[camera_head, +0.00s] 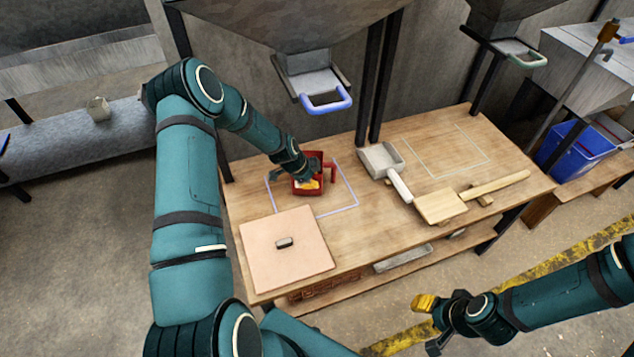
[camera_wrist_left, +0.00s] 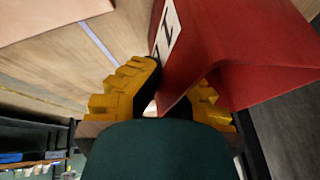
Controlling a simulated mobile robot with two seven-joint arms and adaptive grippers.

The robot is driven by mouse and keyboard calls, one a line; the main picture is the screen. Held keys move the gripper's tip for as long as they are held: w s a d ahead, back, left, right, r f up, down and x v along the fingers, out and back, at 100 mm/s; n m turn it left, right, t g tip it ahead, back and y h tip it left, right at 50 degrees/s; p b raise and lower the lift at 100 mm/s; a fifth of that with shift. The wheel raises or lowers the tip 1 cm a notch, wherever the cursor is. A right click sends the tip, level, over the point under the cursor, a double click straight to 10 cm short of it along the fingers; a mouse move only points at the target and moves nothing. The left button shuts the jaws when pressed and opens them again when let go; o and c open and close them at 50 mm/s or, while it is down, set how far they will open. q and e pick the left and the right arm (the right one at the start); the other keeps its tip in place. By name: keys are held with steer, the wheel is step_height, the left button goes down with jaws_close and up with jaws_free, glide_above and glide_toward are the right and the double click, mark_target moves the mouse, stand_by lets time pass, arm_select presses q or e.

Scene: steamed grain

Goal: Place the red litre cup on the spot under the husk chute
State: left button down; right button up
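The red litre cup (camera_head: 317,158) is at the purple-outlined square (camera_head: 349,206) on the wooden table, below the chute with the blue handle (camera_head: 327,104). My left gripper (camera_head: 308,184) is at the cup. In the left wrist view the red cup (camera_wrist_left: 225,45), with part of a white label, has a wall between the yellow fingers (camera_wrist_left: 160,105), which appear closed on it. Whether the cup's base touches the table is hidden. My right gripper (camera_head: 430,325) is open and empty, in front of the table at lower right.
A pink board (camera_head: 262,265) with a small dark block lies at front left. A grey scoop (camera_head: 380,160) and a wooden paddle (camera_head: 441,206) lie right of the cup. A pale outlined square (camera_head: 455,150) is empty below the green-handled chute (camera_head: 522,60). A blue bin (camera_head: 580,150) stands far right.

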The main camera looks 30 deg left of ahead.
arm_select(q)
steer(key=shift+w+f, duration=0.15)
steer(key=shift+f, duration=0.2)
steer(key=shift+s+r, duration=0.1)
steer(key=shift+s, duration=0.1)
steer(key=c, duration=1.1)
jaws_free()
steer(key=shift+c, duration=0.2)
steer(key=p+v, duration=0.2)
steer(key=v, duration=1)
steer(key=shift+a, duration=0.1)
